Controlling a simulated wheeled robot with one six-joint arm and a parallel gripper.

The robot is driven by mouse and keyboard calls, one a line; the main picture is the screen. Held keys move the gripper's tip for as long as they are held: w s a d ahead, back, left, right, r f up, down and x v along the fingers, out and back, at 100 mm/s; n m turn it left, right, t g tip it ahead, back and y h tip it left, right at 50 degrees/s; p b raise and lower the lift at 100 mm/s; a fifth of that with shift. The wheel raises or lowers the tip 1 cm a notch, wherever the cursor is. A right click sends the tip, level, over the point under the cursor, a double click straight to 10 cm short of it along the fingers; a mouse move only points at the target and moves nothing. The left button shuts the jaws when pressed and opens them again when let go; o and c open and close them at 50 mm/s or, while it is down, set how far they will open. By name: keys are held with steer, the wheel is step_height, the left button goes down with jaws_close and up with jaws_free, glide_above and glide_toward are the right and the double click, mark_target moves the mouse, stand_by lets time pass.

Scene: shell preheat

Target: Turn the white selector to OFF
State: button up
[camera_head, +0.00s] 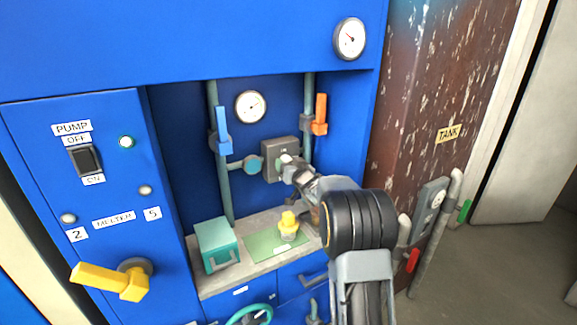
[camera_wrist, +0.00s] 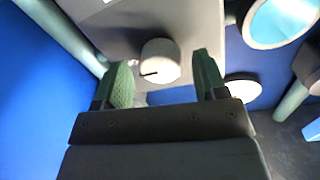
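The white selector (camera_wrist: 160,62) is a round white knob with a short dark mark on its rim, mounted on a grey box (camera_wrist: 190,20). In the head view the selector (camera_head: 285,158) shows only partly, at the tip of my gripper (camera_head: 289,166), in front of the grey box (camera_head: 279,148). In the wrist view my gripper (camera_wrist: 163,73) is open, with one green-padded finger on each side of the knob. Gaps show between the knob and both fingers. The box's label (camera_wrist: 97,10) is not readable.
Pipes with a blue lever (camera_head: 222,130) and an orange lever (camera_head: 320,113) flank the box. Below, a ledge (camera_head: 262,272) holds a teal box (camera_head: 216,243) and a yellow-topped item (camera_head: 288,224) on a green mat. A rusty tank wall (camera_head: 420,90) stands right.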

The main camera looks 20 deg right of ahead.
steer(key=c, duration=0.8)
steer(key=shift+c, duration=0.2)
steer(key=shift+f+n+b, duration=0.1)
steer(key=shift+n+b, duration=0.2)
steer(key=shift+d+n+t+y+b, duration=0.15)
steer(key=shift+n+y+b, duration=0.1)
steer(key=shift+n+b, duration=3.55)
steer(key=shift+d+n+t+y+b, duration=0.2)
steer(key=shift+n+b, duration=2.15)
steer(key=shift+n, duration=2.85)
steer(key=shift+a, duration=0.15)
